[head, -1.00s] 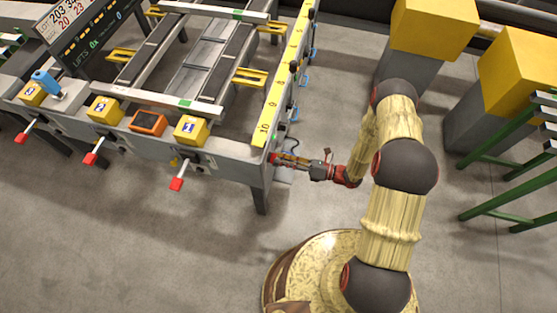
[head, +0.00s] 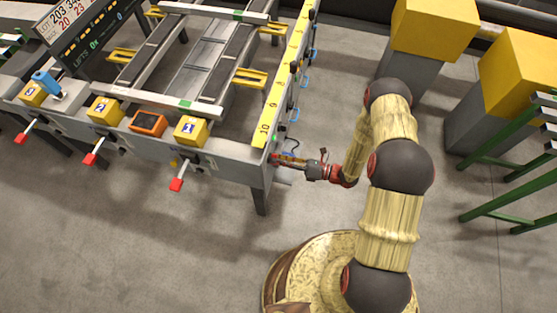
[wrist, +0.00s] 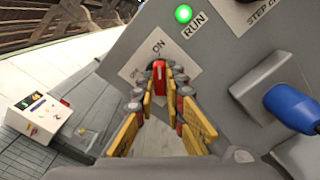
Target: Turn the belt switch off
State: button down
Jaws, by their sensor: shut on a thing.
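The belt switch (wrist: 160,72) is a red knob on a grey control box (wrist: 222,62), with a plate marked ON above it and a second, partly hidden label to its left. Its pale mark points roughly toward ON. A green lamp labelled RUN (wrist: 183,14) is lit above it. My gripper (wrist: 163,92) has its yellow-padded fingers closed on either side of the knob. In the head view my gripper (head: 284,160) is at the table's near right corner, and the knob is too small to make out there.
The runout table (head: 230,160) fills the upper left, with red-tipped levers along its front. A blue plug-like part (wrist: 295,108) sticks out of the box on the right. Yellow-topped blocks (head: 435,25) and a green-legged rack (head: 505,180) stand to the right. Open floor lies in front.

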jog(key=shift+n, duration=0.3)
jog(key=n+b, duration=0.4)
jog(key=n, duration=1.3)
jog(key=shift+w+f, duration=0.1)
dwell(0.4)
jog(key=shift+n, duration=0.3)
jog(key=c, duration=1.8)
grip_release()
jog(key=shift+d, duration=0.1)
jog(key=shift+c, duration=0.2)
jog(key=shift+d, duration=0.1)
